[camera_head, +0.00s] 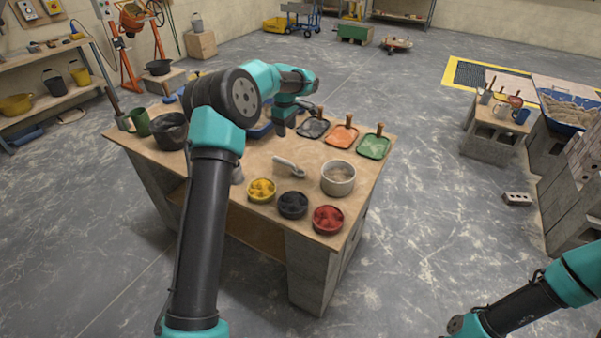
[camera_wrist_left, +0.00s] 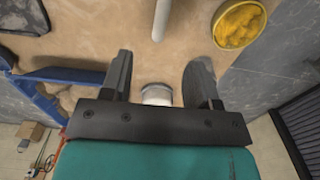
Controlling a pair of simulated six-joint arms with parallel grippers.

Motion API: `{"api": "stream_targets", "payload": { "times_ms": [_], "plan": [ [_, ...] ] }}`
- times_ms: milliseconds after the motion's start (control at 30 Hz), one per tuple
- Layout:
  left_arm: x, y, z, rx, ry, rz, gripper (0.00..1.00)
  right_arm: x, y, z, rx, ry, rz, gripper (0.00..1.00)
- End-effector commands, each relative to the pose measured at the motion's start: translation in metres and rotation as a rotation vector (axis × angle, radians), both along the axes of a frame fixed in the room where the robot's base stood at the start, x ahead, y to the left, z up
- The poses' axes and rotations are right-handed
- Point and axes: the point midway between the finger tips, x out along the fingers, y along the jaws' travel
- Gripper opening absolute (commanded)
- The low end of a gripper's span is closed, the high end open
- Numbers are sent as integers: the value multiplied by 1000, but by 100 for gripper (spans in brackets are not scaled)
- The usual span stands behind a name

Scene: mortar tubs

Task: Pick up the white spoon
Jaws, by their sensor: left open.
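The white spoon (camera_head: 288,166) lies on the wooden table, behind the yellow and black bowls in the head view. In the left wrist view a pale rod that looks like its handle (camera_wrist_left: 161,20) shows at the top, beyond the fingertips. My left gripper (camera_head: 281,131) points down over the table, behind the spoon and by the blue tray. Its two dark fingers (camera_wrist_left: 157,75) are spread, and they are not touching the spoon. A small white round object (camera_wrist_left: 157,94) shows between the fingers, lower down. My right gripper is out of the frames.
A yellow bowl (camera_head: 261,190), black bowl (camera_head: 293,205) and red bowl (camera_head: 328,219) line the table's front edge. A white tub (camera_head: 338,178) stands right of the spoon. Behind are an orange tray (camera_head: 341,137) and green tray (camera_head: 373,147). A blue tray (camera_wrist_left: 75,75) is beside my left gripper.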

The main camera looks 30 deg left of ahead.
Motion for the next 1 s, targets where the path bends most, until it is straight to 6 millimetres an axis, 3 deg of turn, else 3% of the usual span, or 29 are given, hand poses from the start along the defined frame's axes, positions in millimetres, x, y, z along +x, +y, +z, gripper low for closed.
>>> {"api": "stream_targets", "payload": {
  "times_ms": [267, 800, 1000],
  "plan": [
    [-1, 0, -9, -2, 3, 0, 55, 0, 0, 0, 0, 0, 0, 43],
    [-1, 0, -97, -2, 3, 0, 55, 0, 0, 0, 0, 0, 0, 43],
    [-1, 0, -120, -2, 0, 0, 55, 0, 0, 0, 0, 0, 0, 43]
  ]
}}
